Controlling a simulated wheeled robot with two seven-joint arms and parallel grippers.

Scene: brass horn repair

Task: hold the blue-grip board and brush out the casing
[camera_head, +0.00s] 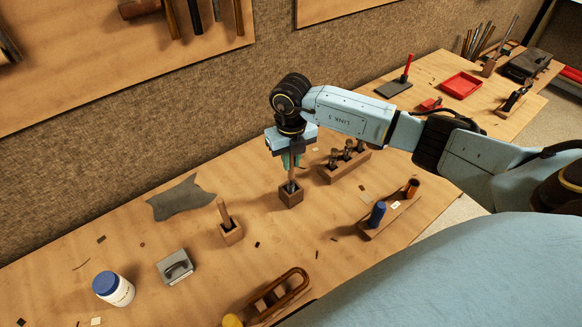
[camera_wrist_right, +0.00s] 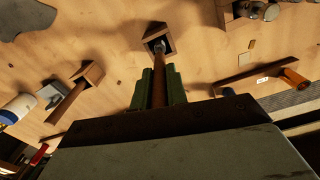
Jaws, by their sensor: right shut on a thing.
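My right gripper (camera_head: 291,160) reaches down from above and is shut on a brown wooden handle (camera_wrist_right: 159,92), which stands upright in a small wooden block (camera_head: 291,196). The handle's lower end is inside the block, so I cannot see any bristles. The blue-grip board (camera_head: 393,213) lies to the right of the block, with a blue grip (camera_head: 377,213) at its near end and an orange-brown cylinder (camera_head: 412,188) at its far end. I cannot tell which part is the casing. My left gripper is not in view.
A second block with a handle (camera_head: 231,231) stands to the left. A wooden rack (camera_head: 343,168) with several metal pieces is close on the right. A blue-lidded jar (camera_head: 113,288), a grey cloth (camera_head: 180,198) and a looped brass piece (camera_head: 281,291) lie around. Small scraps dot the bench.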

